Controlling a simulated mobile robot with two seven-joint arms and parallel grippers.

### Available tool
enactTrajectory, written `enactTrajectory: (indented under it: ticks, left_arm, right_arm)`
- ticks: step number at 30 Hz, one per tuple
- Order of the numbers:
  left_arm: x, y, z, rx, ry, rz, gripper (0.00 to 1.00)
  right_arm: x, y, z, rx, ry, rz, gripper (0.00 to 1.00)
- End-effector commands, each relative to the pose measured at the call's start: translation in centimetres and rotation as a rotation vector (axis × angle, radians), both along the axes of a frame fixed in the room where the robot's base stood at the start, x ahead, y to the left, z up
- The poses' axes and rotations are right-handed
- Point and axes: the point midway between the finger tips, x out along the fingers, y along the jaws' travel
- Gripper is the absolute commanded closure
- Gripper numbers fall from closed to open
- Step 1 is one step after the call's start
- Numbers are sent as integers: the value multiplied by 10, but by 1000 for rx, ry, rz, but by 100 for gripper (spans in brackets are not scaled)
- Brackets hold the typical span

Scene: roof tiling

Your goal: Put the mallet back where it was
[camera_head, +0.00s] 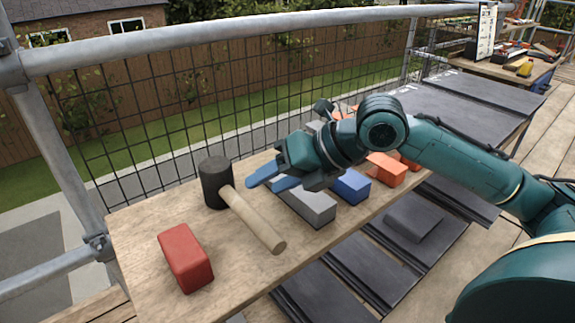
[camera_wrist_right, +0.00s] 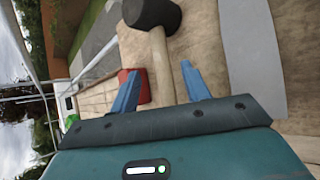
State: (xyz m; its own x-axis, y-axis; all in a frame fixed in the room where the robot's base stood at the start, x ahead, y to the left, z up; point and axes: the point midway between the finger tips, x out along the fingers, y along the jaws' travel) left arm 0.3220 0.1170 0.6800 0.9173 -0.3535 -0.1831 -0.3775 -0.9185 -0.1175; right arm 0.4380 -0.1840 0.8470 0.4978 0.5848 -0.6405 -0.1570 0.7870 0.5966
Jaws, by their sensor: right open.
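The mallet (camera_head: 249,219) lies on the wooden plank, its black head (camera_head: 216,182) toward the railing and its pale wooden handle pointing toward the lower right. In the right wrist view the mallet's black head (camera_wrist_right: 152,12) is at the top, with the handle running down from it. My right gripper (camera_head: 262,180) has blue fingers, is open and empty, and is just right of the mallet, apart from the handle. The fingers also show in the right wrist view (camera_wrist_right: 160,84). My left gripper is not in view.
A red block (camera_head: 185,258) lies at the plank's near left. A grey block (camera_head: 308,206), a blue block (camera_head: 351,186) and orange blocks (camera_head: 386,169) lie to the right. Dark tiles (camera_head: 368,270) are below the plank (camera_head: 140,255). A metal rail (camera_head: 200,40) runs behind.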

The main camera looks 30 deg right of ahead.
Motion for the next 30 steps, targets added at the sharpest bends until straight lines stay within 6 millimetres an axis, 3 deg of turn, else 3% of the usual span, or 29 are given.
enactTrajectory:
  ticks: [9,24,27,30]
  left_arm:
    - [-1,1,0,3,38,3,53]
    - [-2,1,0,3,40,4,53]
    - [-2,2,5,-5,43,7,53]
    - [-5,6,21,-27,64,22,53]
  right_arm:
    - [-18,-20,22,-1,0,1,53]
    - [-19,-21,23,1,1,1,53]
    - [-18,-21,29,1,1,1,53]
    - [-18,-21,48,1,0,0,53]
